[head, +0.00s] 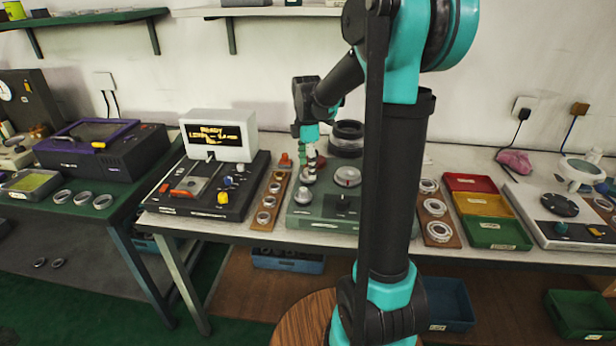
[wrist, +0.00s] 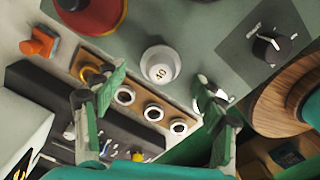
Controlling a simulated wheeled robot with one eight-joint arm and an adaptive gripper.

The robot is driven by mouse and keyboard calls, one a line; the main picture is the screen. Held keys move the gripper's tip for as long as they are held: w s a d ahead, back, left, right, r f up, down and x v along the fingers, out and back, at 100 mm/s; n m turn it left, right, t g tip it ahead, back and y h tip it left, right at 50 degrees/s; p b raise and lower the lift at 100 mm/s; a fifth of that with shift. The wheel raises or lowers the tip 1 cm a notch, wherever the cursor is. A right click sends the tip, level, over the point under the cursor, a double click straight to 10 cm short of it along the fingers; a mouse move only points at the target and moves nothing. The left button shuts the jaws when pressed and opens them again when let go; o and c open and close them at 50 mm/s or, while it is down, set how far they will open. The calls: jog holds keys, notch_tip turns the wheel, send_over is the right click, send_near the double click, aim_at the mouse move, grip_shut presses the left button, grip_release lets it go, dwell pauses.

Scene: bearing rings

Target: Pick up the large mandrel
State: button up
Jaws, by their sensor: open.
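A pale round piece marked 40 (wrist: 160,65), which I take to be the large mandrel, stands on the grey-green machine (wrist: 205,35). My gripper (wrist: 158,82) is open, with one green finger on each side of that piece in the wrist view. I cannot tell whether the fingers are level with it or still above it; nothing is held. In the head view my gripper (head: 311,160) points down over the left part of the machine (head: 325,222). The piece there is partly hidden by the fingers.
A wooden strip (head: 267,211) with several rings lies left of the machine, beside an orange piece (wrist: 40,42). A black knob (wrist: 268,48) and a red and black round part (wrist: 95,12) are near. A black console with a screen (head: 218,134) stands further left.

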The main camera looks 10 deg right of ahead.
jog(key=shift+f, duration=1.5)
grip_shut()
jog(key=shift+r, duration=0.1)
notch_tip(320, 180, up, 27)
dwell(0.8)
